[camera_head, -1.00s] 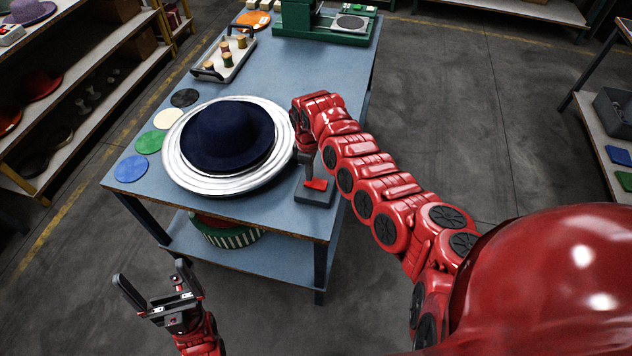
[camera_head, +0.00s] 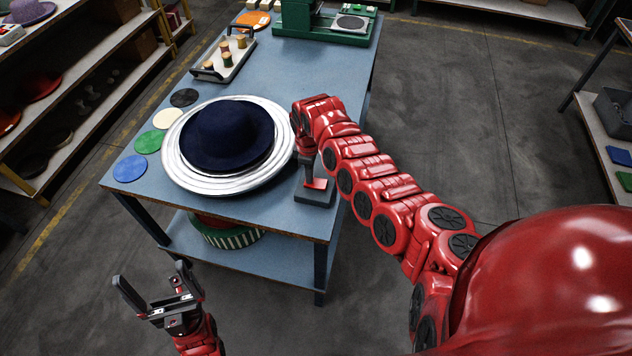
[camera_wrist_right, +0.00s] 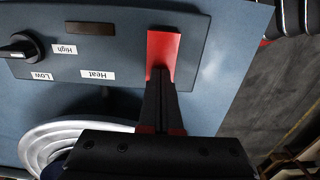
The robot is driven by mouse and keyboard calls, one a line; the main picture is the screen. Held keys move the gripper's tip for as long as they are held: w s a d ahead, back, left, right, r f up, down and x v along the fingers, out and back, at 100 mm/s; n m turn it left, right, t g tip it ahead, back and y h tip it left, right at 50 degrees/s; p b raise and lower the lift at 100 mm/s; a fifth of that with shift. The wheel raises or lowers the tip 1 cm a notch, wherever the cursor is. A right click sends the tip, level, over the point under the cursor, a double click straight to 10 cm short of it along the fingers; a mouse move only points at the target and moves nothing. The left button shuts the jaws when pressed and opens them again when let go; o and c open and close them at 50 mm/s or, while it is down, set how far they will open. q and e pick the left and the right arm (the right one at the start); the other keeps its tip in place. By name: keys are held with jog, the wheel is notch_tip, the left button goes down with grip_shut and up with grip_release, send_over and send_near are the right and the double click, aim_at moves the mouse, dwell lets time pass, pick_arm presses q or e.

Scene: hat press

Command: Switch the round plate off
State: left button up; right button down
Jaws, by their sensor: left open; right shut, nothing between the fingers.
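The round plate (camera_head: 182,178) is silver with stepped rings and lies on the blue table; its edge also shows in the right wrist view (camera_wrist_right: 42,142). A navy hat (camera_head: 228,135) sits on it. Beside the plate is a grey control box (camera_head: 316,198) with a red switch (camera_wrist_right: 164,45). In the right wrist view, the box carries a black knob (camera_wrist_right: 20,47), a "Heat" label (camera_wrist_right: 97,75) and a dark, unlit window (camera_wrist_right: 90,28). My right gripper (camera_wrist_right: 159,76) is shut and empty, its tips at the red switch, partly covering it. My left gripper (camera_head: 150,285) is open and empty, off the table's front.
Coloured discs (camera_head: 130,168) lie along the table's left edge. A tray with thread spools (camera_head: 222,68) and a green machine (camera_head: 325,28) stand farther back. A striped green box (camera_head: 232,237) is on the lower shelf. Shelves with hats stand at left.

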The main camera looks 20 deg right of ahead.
notch_tip(320, 180, up, 7)
jog(key=p, duration=0.5)
jog(key=shift+p, duration=0.4)
